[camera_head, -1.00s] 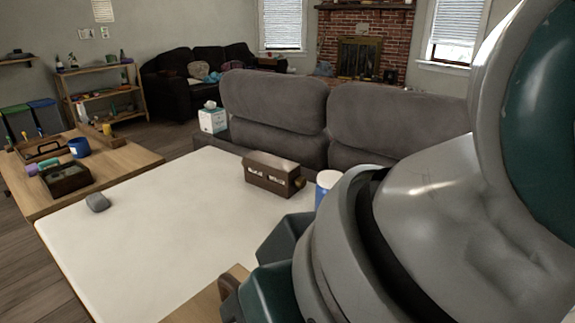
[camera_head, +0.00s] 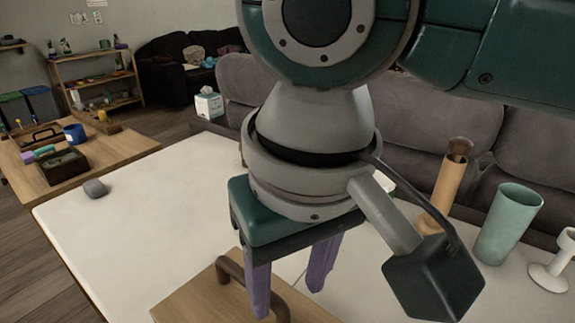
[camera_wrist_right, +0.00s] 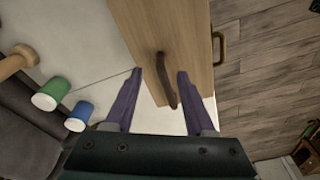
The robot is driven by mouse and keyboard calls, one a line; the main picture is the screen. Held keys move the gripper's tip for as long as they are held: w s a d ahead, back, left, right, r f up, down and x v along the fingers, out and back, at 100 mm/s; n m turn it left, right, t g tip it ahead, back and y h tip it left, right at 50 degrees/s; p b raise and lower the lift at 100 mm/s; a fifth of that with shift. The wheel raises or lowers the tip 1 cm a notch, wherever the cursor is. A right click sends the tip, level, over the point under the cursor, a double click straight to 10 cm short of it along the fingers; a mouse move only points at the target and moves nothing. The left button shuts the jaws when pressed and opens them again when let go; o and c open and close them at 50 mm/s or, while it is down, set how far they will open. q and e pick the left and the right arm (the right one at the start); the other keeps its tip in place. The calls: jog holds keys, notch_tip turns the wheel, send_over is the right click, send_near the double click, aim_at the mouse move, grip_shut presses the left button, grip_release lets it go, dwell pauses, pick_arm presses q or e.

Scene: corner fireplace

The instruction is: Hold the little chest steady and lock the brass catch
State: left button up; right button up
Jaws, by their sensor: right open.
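My right gripper (camera_head: 290,280) has purple fingers spread apart, and nothing is gripped. It is above the near part of the white table (camera_head: 130,210), over a wooden panel (camera_head: 190,300) with a dark bent handle (camera_head: 230,270). In the right wrist view, that handle (camera_wrist_right: 167,82) shows between the open fingers (camera_wrist_right: 160,85); whether they touch it cannot be told. My left gripper is not in view.
A wooden cylinder holding a brush (camera_head: 447,190), a green cup (camera_head: 508,225) and a white stemmed cup (camera_head: 558,265) stand at the right. A blue cup (camera_wrist_right: 78,118) shows in the right wrist view. A grey mouse-like object (camera_head: 95,188) lies left.

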aim_at(285, 313)
jog(key=f, duration=0.5)
jog(key=shift+w+a+f, duration=0.15)
jog(key=shift+w+a, duration=0.05)
jog(key=shift+w, duration=0.15)
grip_shut()
dwell(1.0)
